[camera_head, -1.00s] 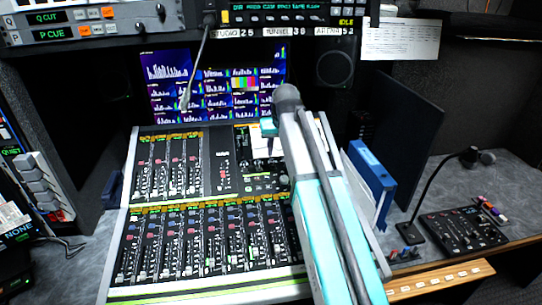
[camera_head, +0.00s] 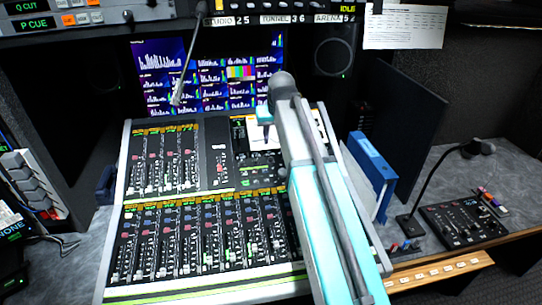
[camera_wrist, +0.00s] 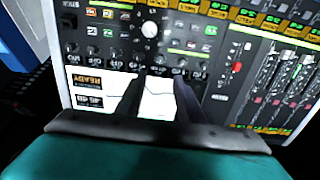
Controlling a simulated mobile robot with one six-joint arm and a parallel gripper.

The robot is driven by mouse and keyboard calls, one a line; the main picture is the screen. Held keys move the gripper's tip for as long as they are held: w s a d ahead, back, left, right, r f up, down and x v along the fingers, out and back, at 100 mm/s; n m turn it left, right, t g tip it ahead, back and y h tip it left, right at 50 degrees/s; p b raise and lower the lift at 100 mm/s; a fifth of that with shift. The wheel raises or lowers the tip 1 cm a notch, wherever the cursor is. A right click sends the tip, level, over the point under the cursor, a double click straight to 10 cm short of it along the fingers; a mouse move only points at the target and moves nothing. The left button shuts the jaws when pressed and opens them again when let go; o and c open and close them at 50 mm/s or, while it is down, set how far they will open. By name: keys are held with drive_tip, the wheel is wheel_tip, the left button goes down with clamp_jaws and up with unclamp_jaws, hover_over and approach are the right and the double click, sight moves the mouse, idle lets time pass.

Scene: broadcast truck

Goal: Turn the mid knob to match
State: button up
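My gripper (camera_wrist: 161,80) is in the lower middle of the wrist view. Its two dark fingers are apart, with a white screen (camera_wrist: 92,88) showing between them. A row of small dark knobs (camera_wrist: 118,57) runs just beyond the fingertips. Their labels are too blurred to tell which is the mid knob, and the fingers partly hide the middle of the row. I cannot tell whether a fingertip touches a knob. A larger white knob (camera_wrist: 150,29) sits beyond the row. In the head view, my arm reaches over the right part of the mixing console (camera_head: 222,183) and hides the knobs.
Banks of faders (camera_head: 200,240) fill the console's front and left. A monitor (camera_head: 160,75) stands behind it, with a thin gooseneck microphone (camera_head: 186,70) in front. A blue binder (camera_head: 372,170) stands close to my arm's right. A small control box (camera_head: 462,222) lies farther right.

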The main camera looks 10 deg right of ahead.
sight(271, 158)
drive_tip(key=shift+p+x, duration=1.6)
drive_tip(key=shift+x, duration=4.95)
clamp_jaws()
